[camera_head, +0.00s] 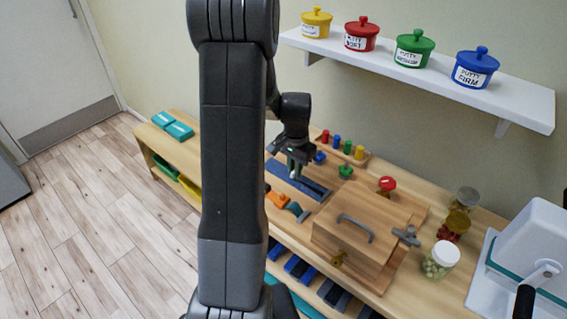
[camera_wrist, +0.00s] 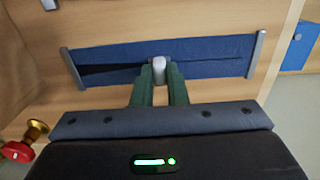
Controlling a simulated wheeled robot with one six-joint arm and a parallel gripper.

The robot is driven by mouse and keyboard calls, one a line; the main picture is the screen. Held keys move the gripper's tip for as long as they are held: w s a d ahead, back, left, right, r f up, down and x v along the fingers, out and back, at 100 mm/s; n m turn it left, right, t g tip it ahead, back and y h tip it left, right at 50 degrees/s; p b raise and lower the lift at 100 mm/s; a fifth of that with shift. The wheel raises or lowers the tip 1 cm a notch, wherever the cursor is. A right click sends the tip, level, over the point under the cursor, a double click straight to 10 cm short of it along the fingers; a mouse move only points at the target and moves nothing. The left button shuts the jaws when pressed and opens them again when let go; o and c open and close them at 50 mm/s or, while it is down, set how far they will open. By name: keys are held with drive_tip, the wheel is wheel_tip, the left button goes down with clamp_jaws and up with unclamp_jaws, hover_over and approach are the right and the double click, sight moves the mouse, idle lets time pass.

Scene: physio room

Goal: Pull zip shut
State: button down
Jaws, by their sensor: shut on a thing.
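The zip panel (camera_wrist: 215,58), a blue fabric strip held between grey end bars, lies flat on the bench. In the head view the panel (camera_head: 312,186) is partly behind my arm. In the wrist view a dark gap shows in the fabric left of the pale grey zip pull (camera_wrist: 159,68), and the fabric on its right looks closed. The pull stands near the middle of the strip. My gripper (camera_wrist: 160,82) has its two green-grey fingers shut on the pull from either side. In the head view my gripper (camera_head: 294,172) is above the panel.
A wooden box (camera_head: 345,245) with a metal handle stands right of the panel. Pegs (camera_head: 348,148) stand behind it, and jars (camera_head: 440,260) stand farther right. A wall shelf (camera_head: 510,95) holds several putty pots. A red knob (camera_wrist: 17,152) is at the wrist view's lower left.

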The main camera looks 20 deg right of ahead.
drive_tip(key=s+d, duration=0.1)
drive_tip(key=s, duration=0.1)
drive_tip(key=s+d, duration=0.2)
drive_tip(key=s, duration=0.1)
drive_tip(key=s+d, duration=0.1)
drive_tip(key=s, duration=0.1)
drive_tip(key=shift+s+d+b, duration=0.35)
drive_tip(key=shift+s, duration=0.05)
drive_tip(key=c, duration=1.7)
unclamp_jaws()
drive_tip(key=shift+o, duration=1.3)
drive_tip(key=shift+s+d, duration=0.1)
drive_tip(key=shift+s, duration=0.05)
wheel_tip(320, 180, up, 14)
